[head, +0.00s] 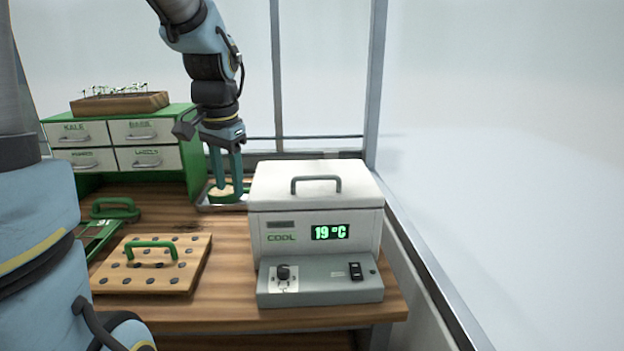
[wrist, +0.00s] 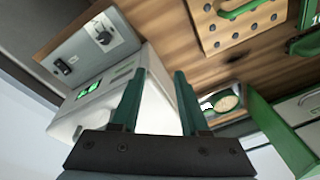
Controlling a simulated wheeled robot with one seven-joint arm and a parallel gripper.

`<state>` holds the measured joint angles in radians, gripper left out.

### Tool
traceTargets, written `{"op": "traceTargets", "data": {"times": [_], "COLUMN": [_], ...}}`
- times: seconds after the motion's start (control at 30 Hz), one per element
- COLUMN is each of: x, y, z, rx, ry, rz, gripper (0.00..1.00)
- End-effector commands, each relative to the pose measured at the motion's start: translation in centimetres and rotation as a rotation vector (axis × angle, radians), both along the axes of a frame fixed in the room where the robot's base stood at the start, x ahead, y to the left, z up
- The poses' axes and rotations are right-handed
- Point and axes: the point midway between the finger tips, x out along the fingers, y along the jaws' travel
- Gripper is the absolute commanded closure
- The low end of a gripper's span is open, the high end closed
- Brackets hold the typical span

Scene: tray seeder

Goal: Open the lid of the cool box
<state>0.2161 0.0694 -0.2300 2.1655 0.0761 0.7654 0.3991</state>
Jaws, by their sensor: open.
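The cool box (head: 315,215) is a white box at the right end of the wooden bench, and its lid (head: 270,178) is shut. A grey-green handle (head: 316,181) stands on top of the lid. The box front shows "19 °C" in green. My gripper (head: 226,186) points down to the left of the box, open and empty, apart from the lid handle. In the wrist view, my gripper's two green fingers (wrist: 157,80) are spread, and the cool box (wrist: 100,100) lies to the left, partly hidden by a finger.
A control panel (head: 325,284) with a knob and switch fronts the box. A holed wooden board (head: 190,268) with a green handle lies left. A green drawer cabinet (head: 170,118) carries a seedling tray (head: 120,104). A small dish (wrist: 226,102) sits beneath my gripper. A window wall is close right.

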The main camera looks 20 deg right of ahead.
Motion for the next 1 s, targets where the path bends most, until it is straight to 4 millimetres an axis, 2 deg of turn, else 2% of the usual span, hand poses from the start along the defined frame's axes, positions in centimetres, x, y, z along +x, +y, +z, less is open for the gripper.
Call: {"op": "traceTargets", "data": {"times": [0.03,0.1,0.2,0.33,0.47,0.57,0.67,1.0], "x": [0.6,0.5,-0.5,-2.2,-3.0,-3.0,-2.7,-1.7], "y": [-3.8,-8.0,-12.8,-16.6,-17.9,-18.1,-18.1,-18.4], "z": [0.8,3.0,6.2,9.2,10.5,10.2,8.9,2.9], "rx": [0.017,0.048,0.087,0.118,0.133,0.136,0.137,0.136], "ry": [-0.019,-0.033,-0.054,-0.073,-0.08,-0.079,-0.077,-0.076], "rz": [-0.172,-0.393,-0.654,-0.874,-0.966,-0.98,-0.977,-0.976], "gripper": [0.55,0.55,0.55,0.55,0.55,0.55,0.55,0.55]}}
